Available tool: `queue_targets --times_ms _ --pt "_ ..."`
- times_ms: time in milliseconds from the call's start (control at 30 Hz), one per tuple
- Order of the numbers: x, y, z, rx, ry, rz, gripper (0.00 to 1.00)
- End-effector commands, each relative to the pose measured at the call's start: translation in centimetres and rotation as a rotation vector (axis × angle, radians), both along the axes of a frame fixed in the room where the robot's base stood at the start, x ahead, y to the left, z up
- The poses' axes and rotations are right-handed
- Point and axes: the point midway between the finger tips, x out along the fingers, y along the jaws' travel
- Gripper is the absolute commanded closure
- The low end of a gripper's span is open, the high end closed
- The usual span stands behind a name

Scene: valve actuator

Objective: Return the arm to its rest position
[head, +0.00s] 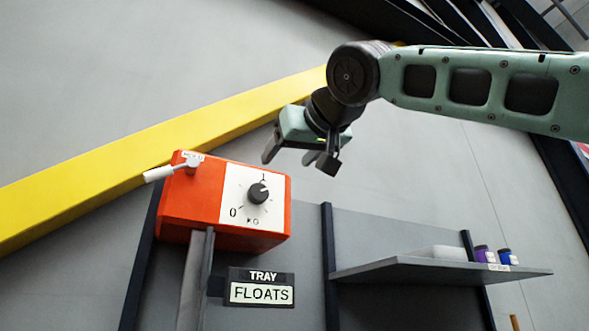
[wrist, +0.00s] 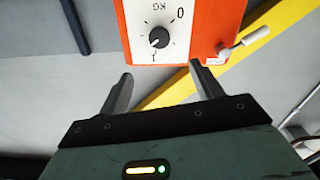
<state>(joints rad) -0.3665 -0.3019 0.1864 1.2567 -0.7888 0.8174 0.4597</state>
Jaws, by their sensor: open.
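The orange valve actuator box (head: 180,205) stands on a grey post in the head view. Its white face has a black knob (head: 258,193) between marks 0 and 1, with its pointer near the 1. A white lever (head: 160,173) sticks out at its upper left. My gripper (head: 300,158) is open and empty, above and right of the box, apart from it. In the wrist view the orange box (wrist: 205,25) appears upside down beyond my open fingers (wrist: 160,88), with the knob (wrist: 159,38) and the white lever (wrist: 243,46) visible.
A sign reading "TRAY FLOATS" (head: 261,287) hangs below the box. A grey shelf (head: 430,270) at the right holds a white item and small purple and blue containers (head: 484,254). A yellow beam (head: 90,200) crosses the wall behind. The space around my gripper looks clear.

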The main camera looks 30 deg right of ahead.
Motion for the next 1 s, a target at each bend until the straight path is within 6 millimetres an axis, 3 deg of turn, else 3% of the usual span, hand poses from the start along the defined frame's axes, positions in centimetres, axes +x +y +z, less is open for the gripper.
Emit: queue_targets --times_ms 200,833,933,1000 --pt "-1.0 -0.1 -0.1 0.001 0.001 0.001 0.35" --pt "-1.0 0.0 0.0 0.001 0.002 0.001 0.35" --pt "-0.4 0.7 -1.3 -0.012 0.031 0.014 0.35" --pt "0.6 1.9 -3.5 -0.032 0.079 0.036 0.35"
